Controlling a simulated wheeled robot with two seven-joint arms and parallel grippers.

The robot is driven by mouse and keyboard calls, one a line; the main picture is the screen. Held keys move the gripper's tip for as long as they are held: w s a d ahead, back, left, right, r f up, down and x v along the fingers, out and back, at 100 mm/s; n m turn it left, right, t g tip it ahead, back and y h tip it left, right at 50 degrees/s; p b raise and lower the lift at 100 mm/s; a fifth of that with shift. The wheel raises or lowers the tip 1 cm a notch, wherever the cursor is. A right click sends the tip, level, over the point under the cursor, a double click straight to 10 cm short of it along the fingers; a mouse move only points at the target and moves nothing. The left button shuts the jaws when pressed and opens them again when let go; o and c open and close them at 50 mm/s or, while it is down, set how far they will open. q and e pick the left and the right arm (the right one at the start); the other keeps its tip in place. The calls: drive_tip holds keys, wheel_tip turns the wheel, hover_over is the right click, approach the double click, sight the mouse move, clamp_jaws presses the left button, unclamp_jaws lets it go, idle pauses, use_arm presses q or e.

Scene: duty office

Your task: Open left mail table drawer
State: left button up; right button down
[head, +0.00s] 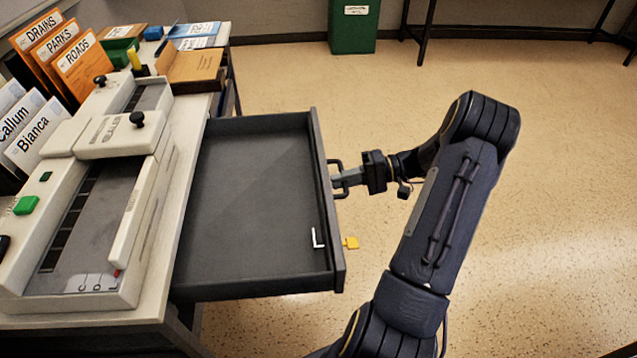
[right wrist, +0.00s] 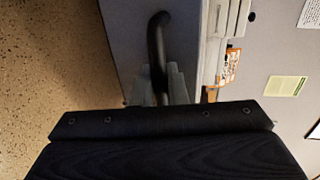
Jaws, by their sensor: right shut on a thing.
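The mail table drawer (head: 250,195) is dark grey and stands pulled well out from under the table top (head: 192,185) in the head view. My right gripper (head: 343,178) is shut on the drawer's dark bar handle (head: 335,163) at the outer face of the front. The right wrist view shows the handle (right wrist: 157,45) between the grey fingers, partly hidden. My left gripper is not in view.
A sealer machine (head: 125,135) fills the near part of the table top. Orange folders (head: 85,65), name files (head: 35,130) and a brown box (head: 195,68) stand around it. A green bin (head: 353,30) is by the wall. The floor right of the drawer is clear.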

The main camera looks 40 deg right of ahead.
drive_tip(key=shift+v, duration=0.8)
drive_tip(key=shift+f, duration=0.2)
drive_tip(key=c, duration=1.5)
unclamp_jaws()
drive_tip(key=shift+c, duration=0.2)
drive_tip(key=v, duration=0.7)
drive_tip(key=shift+s+d+p, duration=0.25)
drive_tip(key=shift+d+p, duration=0.05)
drive_tip(key=shift+r, duration=0.1)
